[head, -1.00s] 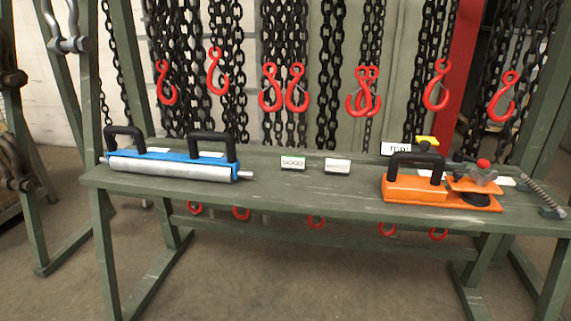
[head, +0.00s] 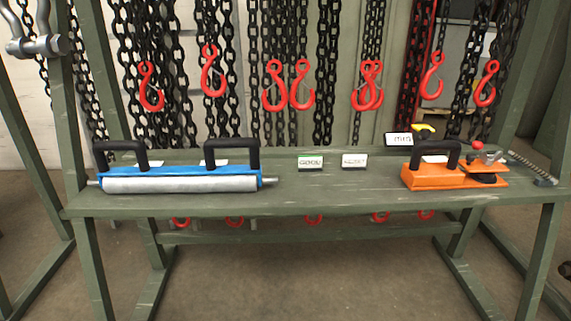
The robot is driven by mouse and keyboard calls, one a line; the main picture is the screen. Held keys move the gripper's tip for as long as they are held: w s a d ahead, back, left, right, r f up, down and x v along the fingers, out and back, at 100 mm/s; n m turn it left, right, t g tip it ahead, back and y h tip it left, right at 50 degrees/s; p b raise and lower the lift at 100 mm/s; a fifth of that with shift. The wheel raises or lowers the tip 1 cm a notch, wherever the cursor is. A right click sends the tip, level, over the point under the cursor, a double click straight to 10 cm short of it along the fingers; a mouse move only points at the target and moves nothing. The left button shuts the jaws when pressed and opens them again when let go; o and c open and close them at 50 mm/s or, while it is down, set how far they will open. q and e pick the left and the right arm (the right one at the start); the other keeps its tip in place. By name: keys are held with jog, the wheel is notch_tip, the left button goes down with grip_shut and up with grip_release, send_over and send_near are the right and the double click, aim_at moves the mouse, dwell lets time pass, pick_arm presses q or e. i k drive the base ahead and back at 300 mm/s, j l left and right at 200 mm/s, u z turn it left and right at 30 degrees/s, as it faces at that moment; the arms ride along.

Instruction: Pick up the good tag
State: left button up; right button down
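The good tag (head: 310,162) is a small white card with a green top edge and dark lettering. It stands on the green bench (head: 330,202) near the middle, and the lettering is blurred but looks like "GOOD". A similar small white tag (head: 354,161) stands just to its right, with lettering too small to read surely. Neither of my grippers shows in the head view.
A blue and silver roller unit (head: 180,180) with two black handles lies left on the bench. An orange unit (head: 430,179) with a black handle sits right, before a white sign (head: 398,139). Chains with red hooks (head: 275,88) hang behind. The bench front is clear mid-way.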

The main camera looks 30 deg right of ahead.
aim_at(309, 163)
jog(key=i+j+z, duration=0.1)
jog(key=j+z, duration=0.6)
jog(key=z, duration=0.2)
jog(key=i+j, duration=0.05)
